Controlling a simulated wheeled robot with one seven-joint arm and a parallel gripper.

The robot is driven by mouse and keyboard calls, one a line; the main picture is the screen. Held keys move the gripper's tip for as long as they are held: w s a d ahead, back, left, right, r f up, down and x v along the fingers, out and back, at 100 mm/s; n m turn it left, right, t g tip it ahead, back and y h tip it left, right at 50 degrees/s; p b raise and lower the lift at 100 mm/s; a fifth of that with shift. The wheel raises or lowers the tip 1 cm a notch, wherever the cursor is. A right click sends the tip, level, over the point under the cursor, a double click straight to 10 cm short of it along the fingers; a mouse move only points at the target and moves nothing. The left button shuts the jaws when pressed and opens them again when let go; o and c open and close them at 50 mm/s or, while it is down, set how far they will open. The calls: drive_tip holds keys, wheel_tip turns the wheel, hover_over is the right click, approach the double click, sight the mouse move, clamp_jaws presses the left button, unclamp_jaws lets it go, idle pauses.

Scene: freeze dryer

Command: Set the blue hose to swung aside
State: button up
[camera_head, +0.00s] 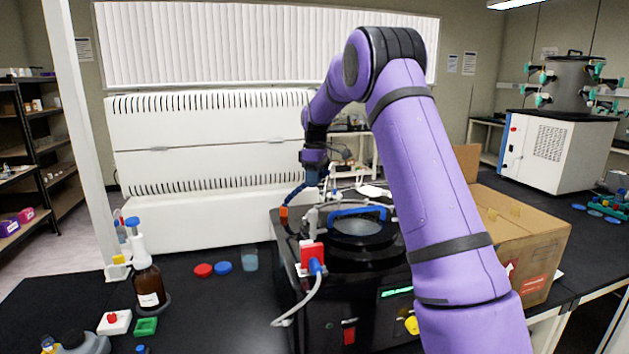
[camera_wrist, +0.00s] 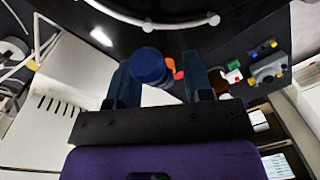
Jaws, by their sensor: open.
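The blue hose (camera_head: 296,194) is a short dark blue curved tube with an orange collar at its lower end, at the left rear of the black freeze dryer (camera_head: 318,318). Its upper part reaches up to my gripper (camera_head: 314,176), which points down over the machine's back left. In the wrist view a round blue end of the hose (camera_wrist: 148,66) shows between the two spread fingers of my gripper (camera_wrist: 158,64), nearer the left finger. An orange part shows just beyond it. The jaws are open; I cannot tell whether a finger touches the hose.
A blue arched handle (camera_head: 358,211) stands over the round lid close by. A red valve block (camera_head: 312,254) with a white tube is at the machine's front left. A cardboard box (camera_head: 525,232) stands right. A brown bottle (camera_head: 149,287) and small caps are on the left bench.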

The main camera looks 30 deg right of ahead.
drive_tip(key=shift+f, duration=0.25)
clamp_jaws()
